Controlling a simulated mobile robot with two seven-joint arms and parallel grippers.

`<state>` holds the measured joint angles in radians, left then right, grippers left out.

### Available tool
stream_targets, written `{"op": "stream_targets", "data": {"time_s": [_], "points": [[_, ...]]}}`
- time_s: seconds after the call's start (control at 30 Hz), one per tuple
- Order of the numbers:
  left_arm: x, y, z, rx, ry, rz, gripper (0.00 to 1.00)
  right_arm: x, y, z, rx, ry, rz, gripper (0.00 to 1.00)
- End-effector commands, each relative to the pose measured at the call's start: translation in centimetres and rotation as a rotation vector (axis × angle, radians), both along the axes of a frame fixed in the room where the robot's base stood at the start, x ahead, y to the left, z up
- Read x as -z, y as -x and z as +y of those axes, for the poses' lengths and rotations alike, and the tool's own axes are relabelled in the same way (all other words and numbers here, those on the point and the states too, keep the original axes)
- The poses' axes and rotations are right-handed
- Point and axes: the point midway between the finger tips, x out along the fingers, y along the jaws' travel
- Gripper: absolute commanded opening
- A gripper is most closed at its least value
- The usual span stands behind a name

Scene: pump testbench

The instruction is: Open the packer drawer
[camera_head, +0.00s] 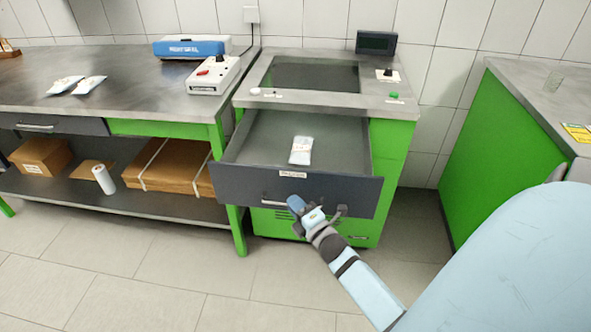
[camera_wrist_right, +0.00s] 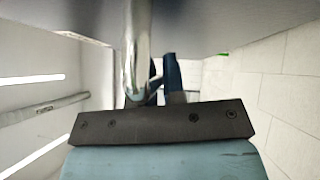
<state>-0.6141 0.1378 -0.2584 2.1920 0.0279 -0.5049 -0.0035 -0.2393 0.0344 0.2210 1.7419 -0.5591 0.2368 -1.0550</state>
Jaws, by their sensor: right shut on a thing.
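The packer drawer (camera_head: 240,183) is a dark grey drawer in the green cabinet with a steel top. It stands pulled out toward me, its inside in view, with a small white packet (camera_head: 301,149) lying in it. My right gripper (camera_head: 298,206) is at the drawer front, shut on the metal bar handle (camera_head: 275,202). In the right wrist view the handle (camera_wrist_right: 136,50) runs between the dark fingers (camera_wrist_right: 155,75), close to the drawer front. The gripper hides part of the handle. My left gripper is not in view.
A steel workbench (camera_head: 130,95) stands on the left, with a blue sealer (camera_head: 188,49), a white device (camera_head: 214,76) and white packets on top. Boxes lie on its lower shelf. A green cabinet (camera_head: 480,150) stands on the right. The tiled floor (camera_head: 190,270) in front is clear.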

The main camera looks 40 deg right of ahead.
Motion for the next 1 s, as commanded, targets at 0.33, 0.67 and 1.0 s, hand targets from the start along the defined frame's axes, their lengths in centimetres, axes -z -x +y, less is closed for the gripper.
{"op": "stream_targets", "data": {"time_s": [0.33, 0.67, 1.0], "points": [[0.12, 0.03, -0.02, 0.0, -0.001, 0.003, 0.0, -0.11, 0.08, 0.16, 0.0, 0.001, -0.002, 0.0], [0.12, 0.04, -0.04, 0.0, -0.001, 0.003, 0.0, -0.08, 0.09, 0.15, 0.0, 0.0, -0.002, 0.36], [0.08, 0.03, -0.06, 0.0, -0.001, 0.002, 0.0, 0.0, 0.09, 0.08, 0.0, 0.0, -0.001, 0.36]]}}
